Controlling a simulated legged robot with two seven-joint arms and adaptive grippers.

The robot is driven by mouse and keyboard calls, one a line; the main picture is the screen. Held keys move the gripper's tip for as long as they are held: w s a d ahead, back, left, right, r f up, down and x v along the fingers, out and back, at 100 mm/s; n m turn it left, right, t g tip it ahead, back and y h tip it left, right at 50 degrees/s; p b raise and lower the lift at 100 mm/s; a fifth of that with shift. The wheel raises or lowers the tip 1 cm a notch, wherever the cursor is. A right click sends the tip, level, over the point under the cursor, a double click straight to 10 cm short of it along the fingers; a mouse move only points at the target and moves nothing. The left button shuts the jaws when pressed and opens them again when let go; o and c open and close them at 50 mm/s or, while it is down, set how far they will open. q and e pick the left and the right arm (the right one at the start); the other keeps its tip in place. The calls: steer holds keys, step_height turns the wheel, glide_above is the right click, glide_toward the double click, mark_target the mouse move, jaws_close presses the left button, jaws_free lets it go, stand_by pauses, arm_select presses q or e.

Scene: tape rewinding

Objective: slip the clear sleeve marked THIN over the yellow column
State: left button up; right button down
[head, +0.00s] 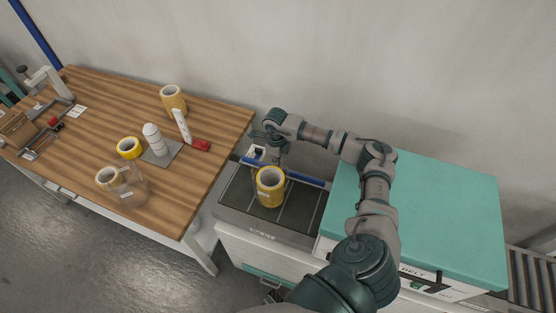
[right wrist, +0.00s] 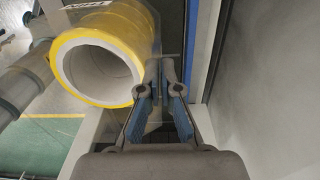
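The yellow column (head: 270,187), a yellow roll with a pale hollow core, stands upright on the dark plate right of the table. In the right wrist view its open top (right wrist: 100,65) faces me. A clear sleeve (right wrist: 171,35) shows faintly along its side, and a small label (head: 264,193) shows low on the column's front. My right gripper (right wrist: 157,88) is beside the column's rim, its fingertips close together on the sleeve's thin wall. My left gripper is not in view.
A teal-topped machine (head: 450,200) stands right of the plate. A blue bar (head: 305,179) runs behind the column.

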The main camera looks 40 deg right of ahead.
steer(key=c, duration=1.2)
jaws_free()
steer(key=shift+s+f, duration=0.1)
steer(key=shift+c, duration=0.2)
steer(key=shift+o, duration=1.4)
steer(key=shift+a, duration=0.1)
step_height(320, 180, up, 7)
steer(key=p, duration=0.4)
steer(key=shift+p, duration=0.4)
